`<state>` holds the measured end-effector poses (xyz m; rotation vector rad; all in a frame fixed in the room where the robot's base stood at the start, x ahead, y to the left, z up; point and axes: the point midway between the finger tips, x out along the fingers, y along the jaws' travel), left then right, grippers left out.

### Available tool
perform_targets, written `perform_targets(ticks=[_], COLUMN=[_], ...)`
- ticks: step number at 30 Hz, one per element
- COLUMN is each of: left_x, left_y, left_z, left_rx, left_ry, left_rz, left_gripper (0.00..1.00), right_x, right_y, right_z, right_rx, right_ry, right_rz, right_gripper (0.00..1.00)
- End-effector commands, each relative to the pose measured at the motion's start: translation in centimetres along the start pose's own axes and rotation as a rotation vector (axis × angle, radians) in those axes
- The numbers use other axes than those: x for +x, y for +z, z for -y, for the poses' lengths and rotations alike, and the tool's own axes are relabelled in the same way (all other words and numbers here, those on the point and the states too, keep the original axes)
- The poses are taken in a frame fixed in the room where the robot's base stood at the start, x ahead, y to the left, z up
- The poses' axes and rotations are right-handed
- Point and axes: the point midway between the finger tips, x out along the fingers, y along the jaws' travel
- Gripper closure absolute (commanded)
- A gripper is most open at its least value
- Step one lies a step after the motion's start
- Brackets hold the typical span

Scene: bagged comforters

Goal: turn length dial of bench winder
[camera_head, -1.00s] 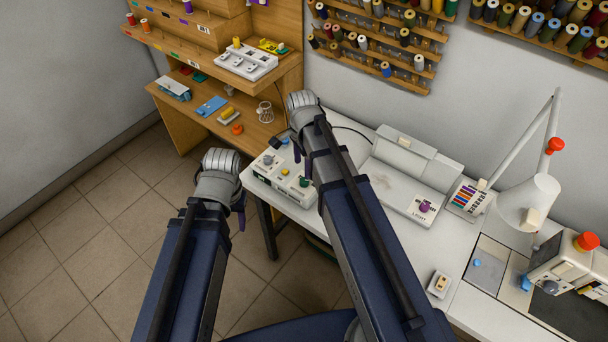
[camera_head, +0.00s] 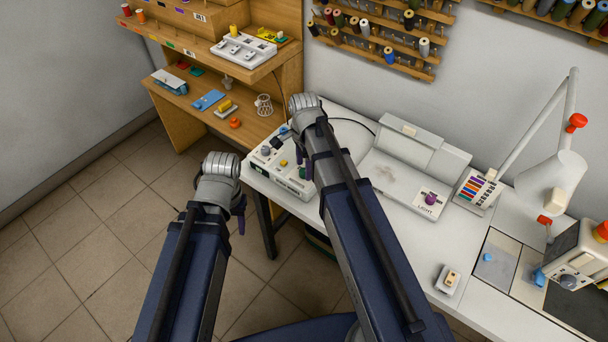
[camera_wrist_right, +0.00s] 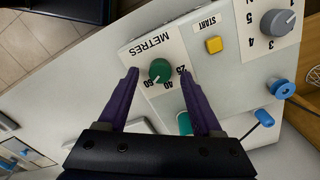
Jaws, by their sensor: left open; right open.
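The bench winder (camera_head: 263,171) is a pale box at the left end of the white bench. In the right wrist view its panel (camera_wrist_right: 205,18) carries a green dial (camera_wrist_right: 159,70) on a METRES scale with 25, 40 and 60 marked. My right gripper (camera_wrist_right: 160,74) is open, its purple fingertips on either side of the dial; I cannot tell whether they touch it. In the head view my right gripper (camera_head: 304,168) is partly hidden by its arm at the winder. My left gripper (camera_head: 240,214) is open and empty, in front of the bench over the floor.
Near the dial are a yellow START button (camera_wrist_right: 214,45), a grey numbered knob (camera_wrist_right: 278,22) and blue parts (camera_wrist_right: 281,88). A wooden shelf unit (camera_head: 200,125) stands at the left.

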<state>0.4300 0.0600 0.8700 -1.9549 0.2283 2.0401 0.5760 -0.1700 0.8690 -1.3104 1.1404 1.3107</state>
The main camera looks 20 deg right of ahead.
Motion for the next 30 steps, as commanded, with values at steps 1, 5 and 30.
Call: perform_targets(ticks=[1, 5, 30], left_x=[1.0, 1.45, 1.34], left_y=[-0.06, -0.08, -0.08], left_z=[-0.1, -0.14, -0.13], left_rx=[0.0, 0.0, 0.0], left_ry=[0.0, 0.0, 0.0], left_rz=[0.0, 0.0, 0.0], left_gripper=[0.5, 0.5, 0.5], right_x=[1.01, 1.46, 1.35], right_y=[0.01, 0.01, 0.0], right_z=[0.0, 0.0, 0.0], right_rx=[0.0, 0.0, 0.0], right_ry=[0.0, 0.0, 0.0], right_rz=[0.0, 0.0, 0.0], right_gripper=[0.33, 0.33, 0.99])
